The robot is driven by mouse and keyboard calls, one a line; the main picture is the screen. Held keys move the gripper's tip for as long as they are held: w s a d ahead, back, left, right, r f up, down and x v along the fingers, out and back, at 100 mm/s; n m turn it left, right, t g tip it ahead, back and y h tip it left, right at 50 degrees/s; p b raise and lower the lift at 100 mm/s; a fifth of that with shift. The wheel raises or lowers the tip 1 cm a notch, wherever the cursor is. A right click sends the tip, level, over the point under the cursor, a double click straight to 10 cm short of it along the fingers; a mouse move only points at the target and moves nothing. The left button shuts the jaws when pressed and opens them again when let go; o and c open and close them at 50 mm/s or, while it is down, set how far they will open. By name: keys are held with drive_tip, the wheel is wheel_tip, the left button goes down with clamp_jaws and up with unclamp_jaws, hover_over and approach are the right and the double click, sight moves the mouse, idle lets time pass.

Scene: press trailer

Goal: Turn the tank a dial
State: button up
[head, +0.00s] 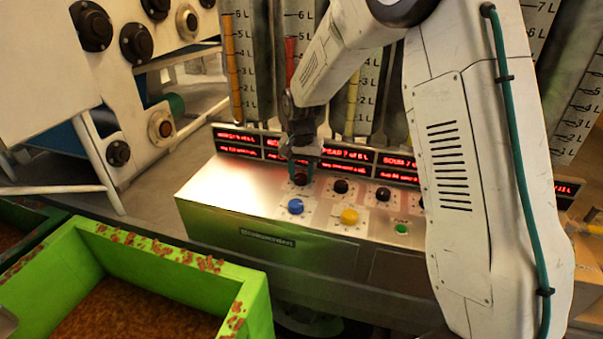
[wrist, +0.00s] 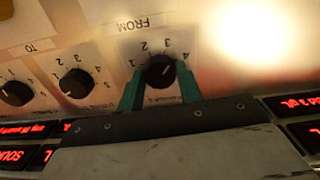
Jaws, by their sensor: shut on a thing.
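The dial (wrist: 160,72) is a dark round knob with a pale mark, on a white plate with numbers around it and the word FROM, upside down in the wrist view. My gripper (wrist: 160,82) is shut on it, with one teal finger at each side of the knob. In the head view my gripper (head: 301,164) points down at the left end of the row of dark knobs, over the dial (head: 299,180). The pale mark is small, so I cannot surely tell which number it points at.
More dark knobs (head: 341,186) stand to the right. A blue button (head: 295,206), a yellow button (head: 349,216) and a green button (head: 401,229) sit nearer. Red displays (head: 238,144) and marked tanks (head: 240,70) rise behind. A green crate (head: 258,305) stands at front left.

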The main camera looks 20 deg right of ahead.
sight(301, 177)
drive_tip(key=m, duration=0.4)
drive_tip(key=shift+m, duration=0.7)
drive_tip(key=o, duration=1)
drive_tip(key=shift+s, duration=0.1)
drive_tip(key=shift+r, duration=0.1)
wheel_tip(301, 177, up, 8)
drive_tip(key=shift+f, duration=0.15)
